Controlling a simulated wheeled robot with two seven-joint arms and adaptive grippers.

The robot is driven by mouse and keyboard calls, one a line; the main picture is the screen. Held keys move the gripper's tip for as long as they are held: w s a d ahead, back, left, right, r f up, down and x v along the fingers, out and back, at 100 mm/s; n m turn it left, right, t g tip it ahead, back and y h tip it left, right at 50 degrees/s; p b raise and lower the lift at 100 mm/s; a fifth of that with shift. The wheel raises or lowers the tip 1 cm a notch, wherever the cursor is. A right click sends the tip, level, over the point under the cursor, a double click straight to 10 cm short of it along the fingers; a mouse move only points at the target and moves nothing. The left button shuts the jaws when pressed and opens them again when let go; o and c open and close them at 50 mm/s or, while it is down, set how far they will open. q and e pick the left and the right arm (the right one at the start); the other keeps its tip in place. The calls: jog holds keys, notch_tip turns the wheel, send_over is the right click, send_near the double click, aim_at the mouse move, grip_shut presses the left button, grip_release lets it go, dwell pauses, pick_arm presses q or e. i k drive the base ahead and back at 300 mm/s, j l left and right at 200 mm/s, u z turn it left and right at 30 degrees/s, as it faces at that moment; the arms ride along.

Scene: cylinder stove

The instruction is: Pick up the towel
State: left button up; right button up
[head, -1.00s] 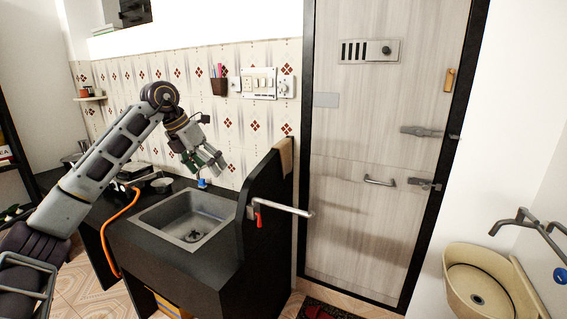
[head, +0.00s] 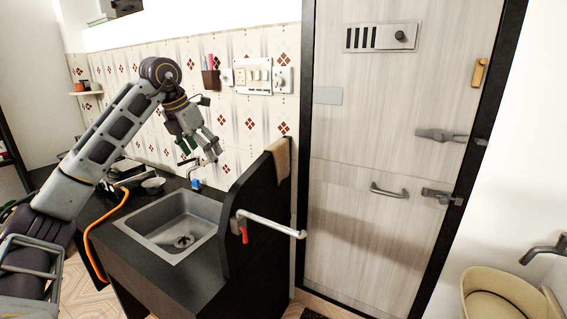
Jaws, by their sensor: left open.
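The tan towel (head: 281,160) hangs over the top edge of the black partition at the right side of the sink, close to the door frame. My left gripper (head: 209,159) is in the air above the back of the sink, to the left of the towel and apart from it. Its fingers are spread and hold nothing. My right gripper does not show.
The black counter holds a steel sink (head: 175,228) under my left arm. The black partition (head: 258,205) carries a white pipe with a red-handled tap (head: 268,226). A closed door (head: 385,160) stands to the right, and a beige basin (head: 505,295) at the lower right.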

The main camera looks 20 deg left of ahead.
aim_at(279, 149)
jog(key=i+l, duration=0.1)
jog(key=i, duration=1.15)
